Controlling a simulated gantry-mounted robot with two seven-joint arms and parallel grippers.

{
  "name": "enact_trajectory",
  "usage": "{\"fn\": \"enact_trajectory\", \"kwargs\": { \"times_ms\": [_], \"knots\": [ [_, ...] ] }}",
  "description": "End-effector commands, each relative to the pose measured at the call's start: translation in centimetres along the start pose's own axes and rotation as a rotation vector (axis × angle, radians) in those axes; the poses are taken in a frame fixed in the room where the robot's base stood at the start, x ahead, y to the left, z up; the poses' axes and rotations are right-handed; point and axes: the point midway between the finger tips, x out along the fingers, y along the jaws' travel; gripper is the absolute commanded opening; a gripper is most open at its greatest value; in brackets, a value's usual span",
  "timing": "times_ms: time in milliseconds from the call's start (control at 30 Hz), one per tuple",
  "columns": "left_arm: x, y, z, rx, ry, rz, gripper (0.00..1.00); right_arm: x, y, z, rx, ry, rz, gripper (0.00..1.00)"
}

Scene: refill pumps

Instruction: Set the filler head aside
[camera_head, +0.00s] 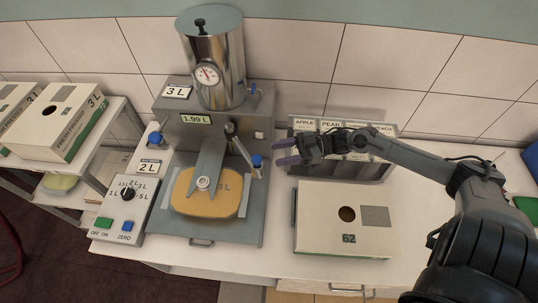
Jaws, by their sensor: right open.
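A filling machine (195,128) stands left of centre, with a steel tank and gauge on top and displays reading 3 L and 1.99 L. A grey tapered arm with a round silver fitting (203,183), which looks like the filler head, lies over a filled yellow bag (225,203) marked 3 L; I cannot tell whether they are joined. A blue-ended part (257,160) sits at the machine's right side. My right gripper (286,152) is open and empty, its purple fingertips pointing left, a little right of that part. My left gripper is not in view.
A carton marked 62 (344,219) with a round hole lies right of the machine. A control box (126,205) with a dial stands left. A labelled rack (346,170) is behind my right gripper. Cartons (60,118) lie on a side shelf.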

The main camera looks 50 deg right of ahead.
Motion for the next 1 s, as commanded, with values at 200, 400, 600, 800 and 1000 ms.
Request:
{"fn": "enact_trajectory", "kwargs": {
  "times_ms": [200,400,600,800,1000],
  "knots": [
    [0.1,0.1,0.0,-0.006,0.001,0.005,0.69,-2.4,0.0,0.0,0.001,-0.001,-0.001,0.56],
    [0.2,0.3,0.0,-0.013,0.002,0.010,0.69,-3.0,0.0,-0.1,-0.001,0.001,-0.001,0.56],
    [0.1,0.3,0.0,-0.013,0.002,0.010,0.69,-3.0,0.0,-0.1,-0.001,0.001,-0.001,0.56],
    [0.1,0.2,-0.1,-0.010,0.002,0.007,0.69,-3.0,0.0,-0.2,-0.001,0.001,-0.001,0.56],
    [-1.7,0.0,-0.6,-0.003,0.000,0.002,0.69,-2.9,-1.5,-0.2,0.055,0.039,0.026,0.56]
  ]
}}
